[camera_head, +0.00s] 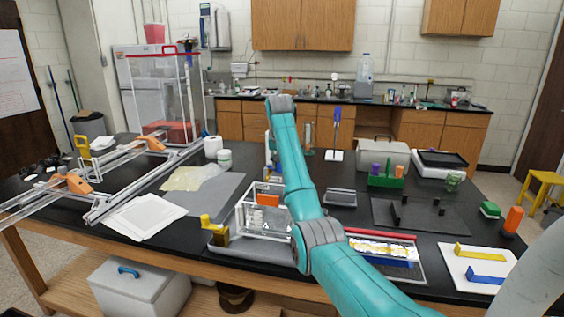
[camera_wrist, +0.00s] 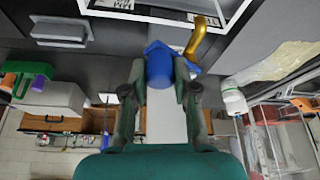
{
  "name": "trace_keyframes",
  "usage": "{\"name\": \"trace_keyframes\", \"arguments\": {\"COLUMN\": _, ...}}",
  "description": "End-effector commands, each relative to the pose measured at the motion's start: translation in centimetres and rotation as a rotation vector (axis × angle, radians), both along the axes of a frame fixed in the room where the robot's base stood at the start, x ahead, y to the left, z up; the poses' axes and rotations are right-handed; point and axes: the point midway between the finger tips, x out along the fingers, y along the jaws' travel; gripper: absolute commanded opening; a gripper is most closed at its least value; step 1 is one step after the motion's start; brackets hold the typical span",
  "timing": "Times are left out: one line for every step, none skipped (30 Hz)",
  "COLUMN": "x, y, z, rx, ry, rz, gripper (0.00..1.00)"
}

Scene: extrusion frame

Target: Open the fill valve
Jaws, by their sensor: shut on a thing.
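A blue valve handle (camera_wrist: 160,62) sits between the fingertips of my gripper (camera_wrist: 160,76) in the wrist view, and the fingers are shut on it. A curved brass pipe (camera_wrist: 197,40) stands right beside it, at the edge of a clear tank. In the head view the clear tank (camera_head: 250,222) stands on the bench with an orange piece inside. My arm crosses in front of the tank and hides much of the gripper and the blue handle. A yellow-handled brass valve (camera_head: 219,235) is at the tank's near left side.
A white tray (camera_head: 143,216) and a rail frame (camera_head: 110,205) lie to the left. A green holder (camera_head: 387,180), a dark plate (camera_head: 425,218) and a white board with yellow and blue brackets (camera_head: 475,274) are to the right.

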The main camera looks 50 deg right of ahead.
Motion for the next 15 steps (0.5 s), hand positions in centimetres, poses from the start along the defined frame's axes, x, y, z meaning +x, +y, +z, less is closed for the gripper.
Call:
{"name": "trace_keyframes", "arguments": {"x": 0.2, "y": 0.4, "z": -0.1, "rx": 0.001, "ry": 0.001, "rz": -0.038, "gripper": 0.00}}
{"name": "trace_keyframes", "arguments": {"x": 0.2, "y": 0.5, "z": -0.1, "rx": 0.000, "ry": 0.001, "rz": -0.066, "gripper": 0.00}}
{"name": "trace_keyframes", "arguments": {"x": 0.3, "y": 0.7, "z": -0.1, "rx": 0.001, "ry": 0.001, "rz": -0.103, "gripper": 0.00}}
{"name": "trace_keyframes", "arguments": {"x": 0.3, "y": 0.8, "z": -0.1, "rx": 0.000, "ry": 0.001, "rz": -0.131, "gripper": 0.00}}
{"name": "trace_keyframes", "arguments": {"x": 0.3, "y": 0.9, "z": -0.1, "rx": 0.001, "ry": 0.001, "rz": -0.158, "gripper": 0.00}}
{"name": "trace_keyframes", "arguments": {"x": 0.3, "y": 1.1, "z": -0.1, "rx": 0.001, "ry": 0.002, "rz": -0.193, "gripper": 0.00}}
{"name": "trace_keyframes", "arguments": {"x": 0.4, "y": 1.2, "z": -0.1, "rx": 0.001, "ry": 0.002, "rz": -0.218, "gripper": 0.00}}
{"name": "trace_keyframes", "arguments": {"x": 0.5, "y": 1.4, "z": -0.1, "rx": 0.001, "ry": 0.002, "rz": -0.242, "gripper": 0.00}}
{"name": "trace_keyframes", "arguments": {"x": 0.5, "y": 1.5, "z": -0.1, "rx": 0.001, "ry": 0.003, "rz": -0.275, "gripper": 0.00}}
{"name": "trace_keyframes", "arguments": {"x": 0.6, "y": 1.6, "z": -0.1, "rx": 0.001, "ry": 0.002, "rz": -0.297, "gripper": 0.00}}
{"name": "trace_keyframes", "arguments": {"x": 0.6, "y": 1.7, "z": -0.1, "rx": 0.002, "ry": 0.001, "rz": -0.321, "gripper": 0.00}}
{"name": "trace_keyframes", "arguments": {"x": 0.7, "y": 1.8, "z": 0.0, "rx": 0.000, "ry": 0.002, "rz": -0.349, "gripper": 0.00}}
{"name": "trace_keyframes", "arguments": {"x": 0.7, "y": 1.9, "z": 0.0, "rx": 0.000, "ry": 0.001, "rz": -0.368, "gripper": 0.00}}
{"name": "trace_keyframes", "arguments": {"x": 0.8, "y": 1.9, "z": 0.0, "rx": 0.001, "ry": 0.001, "rz": -0.388, "gripper": 0.00}}
{"name": "trace_keyframes", "arguments": {"x": 0.8, "y": 2.0, "z": 0.0, "rx": 0.001, "ry": 0.001, "rz": -0.412, "gripper": 0.00}}
